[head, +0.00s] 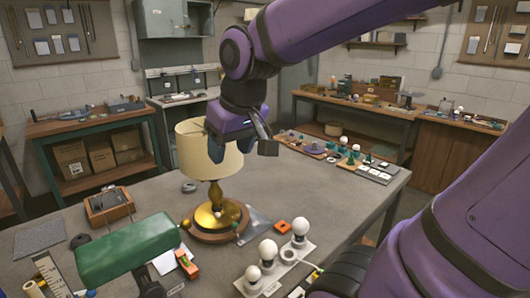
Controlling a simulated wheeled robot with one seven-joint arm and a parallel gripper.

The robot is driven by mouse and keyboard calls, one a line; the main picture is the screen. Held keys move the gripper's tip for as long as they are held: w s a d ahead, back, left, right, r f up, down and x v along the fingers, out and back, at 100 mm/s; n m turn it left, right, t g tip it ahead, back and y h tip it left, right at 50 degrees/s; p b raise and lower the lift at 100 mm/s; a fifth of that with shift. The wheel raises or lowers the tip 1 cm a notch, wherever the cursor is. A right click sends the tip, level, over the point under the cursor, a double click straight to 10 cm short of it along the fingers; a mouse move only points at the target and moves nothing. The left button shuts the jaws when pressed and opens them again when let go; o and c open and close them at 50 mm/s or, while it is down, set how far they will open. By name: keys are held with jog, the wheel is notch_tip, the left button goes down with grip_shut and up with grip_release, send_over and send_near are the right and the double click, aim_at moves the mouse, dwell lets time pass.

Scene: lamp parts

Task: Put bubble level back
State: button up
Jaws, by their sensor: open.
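A small orange block with a pale window (187,264), which looks like the bubble level, lies at the table's near left beside the green lamp shade. It is small, so I cannot be sure of it. My gripper (242,150) is open and empty, high over the table at the cream shade of the brass table lamp (212,205). One finger shows in front of the shade and the other to its right; I cannot tell whether they touch it. The gripper is well above and behind the orange block.
A green lamp shade (128,249) stands at the near left. A wooden tray (108,205) sits at the left. The grey table (345,205) is clear toward the right.

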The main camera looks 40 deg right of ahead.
jog(key=s+r+t, duration=0.1)
jog(key=s, duration=0.7)
jog(key=shift+s+d+r, duration=0.15)
jog(key=shift+s+d, duration=0.2)
jog(key=shift+d, duration=0.05)
dwell(0.6)
